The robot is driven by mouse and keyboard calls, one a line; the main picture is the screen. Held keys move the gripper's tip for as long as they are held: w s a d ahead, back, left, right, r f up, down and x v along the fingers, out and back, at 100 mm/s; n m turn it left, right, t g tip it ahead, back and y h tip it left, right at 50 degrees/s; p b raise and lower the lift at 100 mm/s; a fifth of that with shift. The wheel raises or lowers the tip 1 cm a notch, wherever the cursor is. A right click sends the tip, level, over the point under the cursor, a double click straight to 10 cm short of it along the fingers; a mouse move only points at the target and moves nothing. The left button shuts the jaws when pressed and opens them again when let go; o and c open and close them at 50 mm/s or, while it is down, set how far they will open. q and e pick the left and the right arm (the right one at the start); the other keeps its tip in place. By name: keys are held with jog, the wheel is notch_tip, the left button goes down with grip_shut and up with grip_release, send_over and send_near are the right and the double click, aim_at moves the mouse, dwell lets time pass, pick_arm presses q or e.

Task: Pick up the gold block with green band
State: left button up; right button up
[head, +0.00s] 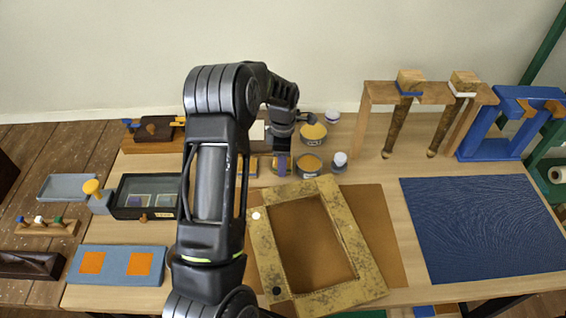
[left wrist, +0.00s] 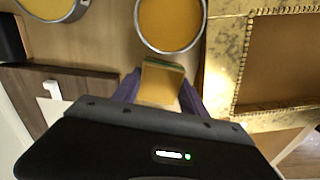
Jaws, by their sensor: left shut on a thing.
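The gold block with the green band (left wrist: 160,84) shows in the left wrist view, its green edge at the far end. It sits between the two purple fingers of my left gripper (left wrist: 160,95), which is shut on it. In the head view my left gripper (head: 281,165) points down at the table beside the nearer round tin, and my arm and fingers hide most of the block. I cannot tell whether the block touches the table. My right gripper is not in view.
Round tins of gold (head: 308,166) (head: 313,133) stand just right of my left gripper. A gilt frame (head: 370,275) lies in front on a brown board. A blue mat (head: 480,225) lies right. A dark tray (head: 128,190) is left.

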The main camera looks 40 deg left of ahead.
pick_arm(q)
notch_tip(320, 180, up, 8)
jog(key=shift+f+p, duration=0.15)
jog(key=shift+p, duration=1)
jog(key=shift+r, duration=0.4)
